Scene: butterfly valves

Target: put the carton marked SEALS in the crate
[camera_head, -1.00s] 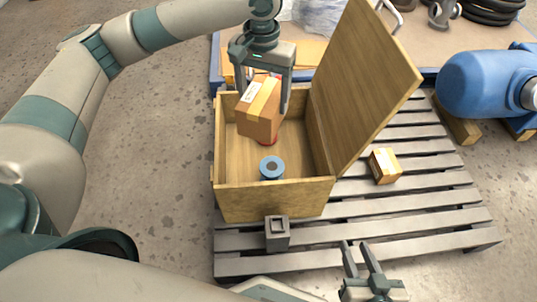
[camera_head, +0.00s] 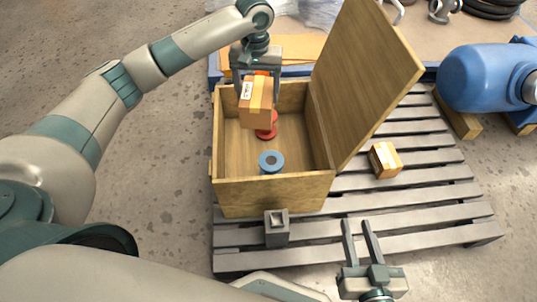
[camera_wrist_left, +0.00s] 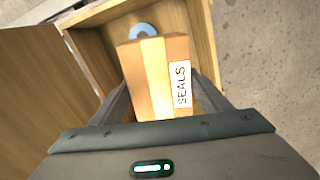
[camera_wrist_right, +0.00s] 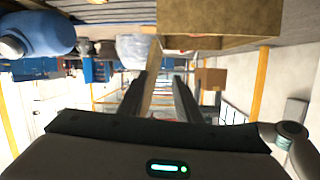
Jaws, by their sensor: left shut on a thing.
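The carton marked SEALS (camera_head: 256,103) is brown with a yellow tape band and a white label. My left gripper (camera_head: 256,76) is shut on it and holds it over the crate. In the left wrist view the carton (camera_wrist_left: 148,85) sits between the fingers, and its label reads SEALS. The wooden crate (camera_head: 272,195) is open, with its lid (camera_head: 362,75) tilted up on the right. Inside the crate are a blue ring (camera_head: 271,162) and a red flanged part (camera_head: 268,130), partly hidden by the carton. My right gripper (camera_head: 359,226) is open and empty in front of the pallet.
The crate stands on a slatted grey pallet (camera_head: 430,177). A second small carton (camera_head: 385,159) lies on the slats right of the lid. A grey block with a square socket (camera_head: 277,228) is at the crate's front. A blue motor (camera_head: 485,78) is at the right.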

